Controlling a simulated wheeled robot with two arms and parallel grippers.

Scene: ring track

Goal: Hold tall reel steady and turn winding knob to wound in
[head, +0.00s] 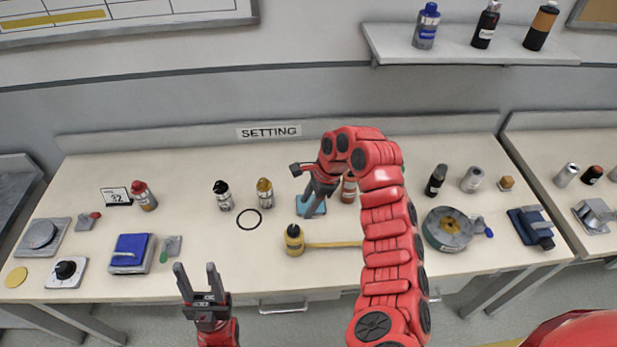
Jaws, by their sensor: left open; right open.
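A round grey reel (447,229) with a yellowish centre sits on the bench right of my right arm. A blue knob (487,229) sticks out from its right side; I take these for the tall reel and its winding knob. My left gripper (198,270) is open and empty, pointing up at the bench's front edge, far left of the reel. My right gripper (313,202) points down over a small blue item near the middle of the bench, left of the reel. It is open; its fingertips are hard to make out. Neither gripper touches the reel.
A yellow bottle-like item (294,240) and yellow bar (334,244) lie near my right gripper. A black ring (249,219) lies further left. A dark bottle (436,180) and grey can (472,179) stand behind the reel. A blue device (531,228) is to its right.

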